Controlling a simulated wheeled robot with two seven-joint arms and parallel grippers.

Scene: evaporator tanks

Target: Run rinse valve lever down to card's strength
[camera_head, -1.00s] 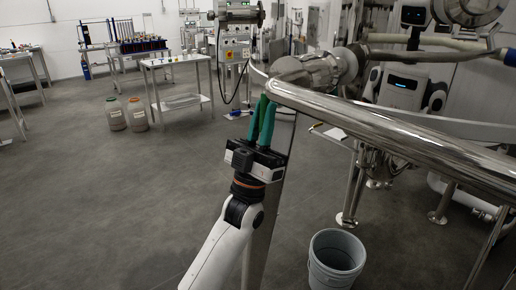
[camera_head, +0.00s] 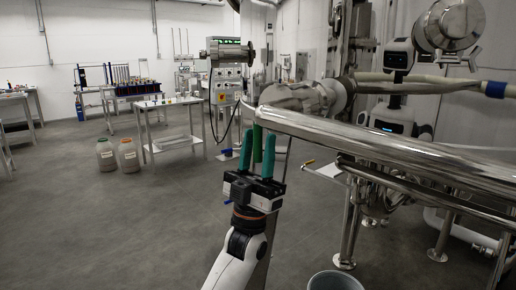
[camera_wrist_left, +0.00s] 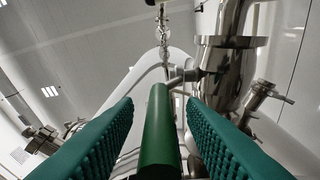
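The rinse valve lever has a smooth green handle (camera_wrist_left: 160,135), seen end-on in the left wrist view. It stands between the two green fingers of my left gripper (camera_wrist_left: 160,122), with a visible gap on each side. In the head view my left gripper (camera_head: 257,136) points up just below the near end of the shiny steel pipe, fingers apart; a darker green strip shows between them. Behind the handle, a thin metal stem (camera_wrist_left: 177,80) runs to steel pipework (camera_wrist_left: 222,70). I cannot make out a readable card. My right gripper is not in view.
A large steel pipe (camera_head: 390,150) crosses close on the right. A grey bucket (camera_head: 336,281) stands on the floor below it. A control box (camera_head: 229,87) is behind the gripper. Two lidded jars (camera_head: 117,155) stand near a table (camera_head: 170,105).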

